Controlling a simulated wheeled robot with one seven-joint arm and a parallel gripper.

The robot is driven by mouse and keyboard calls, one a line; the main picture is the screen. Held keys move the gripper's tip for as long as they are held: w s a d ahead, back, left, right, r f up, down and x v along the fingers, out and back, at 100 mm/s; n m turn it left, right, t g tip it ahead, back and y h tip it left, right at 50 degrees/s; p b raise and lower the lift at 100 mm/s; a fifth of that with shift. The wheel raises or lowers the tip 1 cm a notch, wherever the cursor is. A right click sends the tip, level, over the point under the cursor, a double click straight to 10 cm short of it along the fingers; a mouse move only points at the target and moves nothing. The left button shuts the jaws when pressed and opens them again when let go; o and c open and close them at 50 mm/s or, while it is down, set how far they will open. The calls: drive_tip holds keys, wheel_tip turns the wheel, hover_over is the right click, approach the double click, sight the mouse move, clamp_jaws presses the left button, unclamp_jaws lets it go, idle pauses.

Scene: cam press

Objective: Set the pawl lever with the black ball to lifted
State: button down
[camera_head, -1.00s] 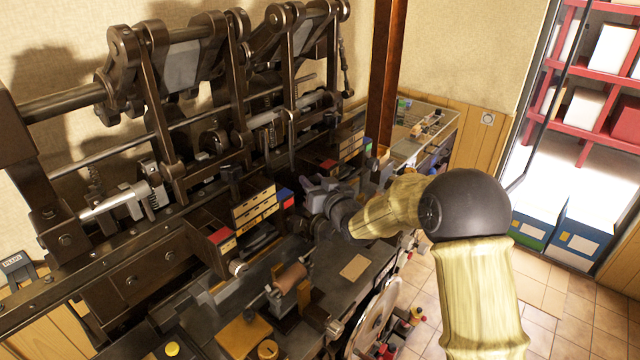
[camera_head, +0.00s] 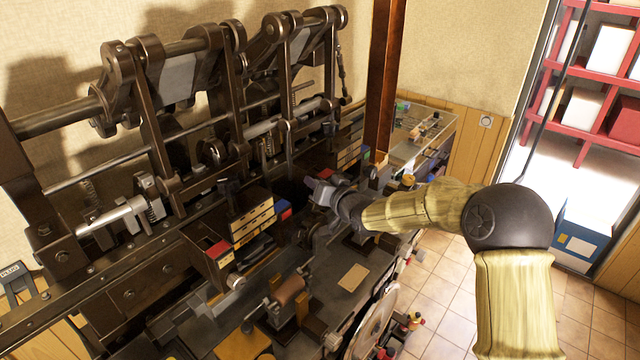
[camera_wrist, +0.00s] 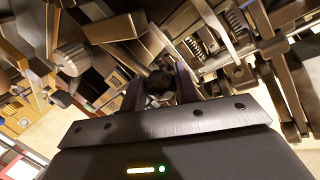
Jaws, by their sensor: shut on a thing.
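My gripper (camera_head: 317,192) is at the middle of the machine in the head view, beside the small drawers. In the wrist view my gripper (camera_wrist: 158,90) has its two dark fingers on either side of a dark round knob. This knob looks like the black ball (camera_wrist: 160,82) of the pawl lever, and the gripper is shut on it. The lever's rod is mostly hidden behind the fingers and ball, so its exact angle cannot be told. In the head view the ball is hidden by the gripper.
The press (camera_head: 190,110) with dark arms and shafts stands behind and left. Small drawers (camera_head: 252,220) with red and blue blocks sit left of the gripper. A rust-brown post (camera_head: 383,80) rises behind it. Open tiled floor (camera_head: 450,300) lies at right.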

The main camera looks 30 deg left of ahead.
drive_tip(key=shift+s+f, duration=0.15)
drive_tip(key=shift+f, duration=0.25)
drive_tip(key=c, duration=1.3)
unclamp_jaws()
drive_tip(key=shift+o, duration=1.1)
drive_tip(key=shift+r, duration=0.2)
drive_tip(key=shift+r, duration=0.1)
